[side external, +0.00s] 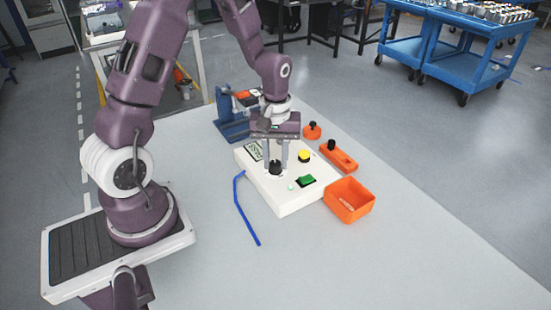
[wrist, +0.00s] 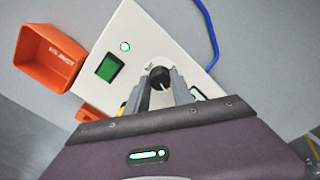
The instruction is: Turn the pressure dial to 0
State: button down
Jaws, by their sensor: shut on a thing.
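The pressure dial is a black round knob (side external: 275,167) on the top face of a white control box (side external: 287,200). In the wrist view the dial (wrist: 158,78) shows between my fingers. My gripper (side external: 276,164) points down over the box and is shut on the dial, with a finger on each side; it also shows in the wrist view (wrist: 160,84). The dial's scale marks are mostly hidden by the fingers, so I cannot read its setting.
The box also carries a yellow button (side external: 304,156), a green switch (side external: 307,181) and a small lit green lamp (side external: 291,187). An orange bin (side external: 349,199) stands right of the box. A blue strip (side external: 243,210) lies at left. The front table is clear.

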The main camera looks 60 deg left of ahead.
aim_at(275, 163)
jog(key=m, duration=0.4)
jog(key=shift+m, duration=2.1)
jog(key=c, duration=1.1)
grip_release()
jog(key=shift+r, duration=0.1)
notch_tip(275, 163, up, 7)
jog(key=shift+r, duration=0.15)
jog(key=s+d+r+m+t, duration=0.1)
jog(key=s+d+r+t, duration=0.1)
jog(key=s+d+r, duration=0.3)
jog(key=s+d+r+m+t, duration=0.1)
jog(key=s+d+r+t, duration=0.2)
jog(key=s+r, duration=0.6)
jog(key=s+d, duration=0.2)
jog(key=s, duration=0.1)
jog(key=shift+s+d+r+m+t, duration=0.15)
jog(key=shift+d+r+m+t, duration=0.15)
jog(key=shift+m, duration=0.1)
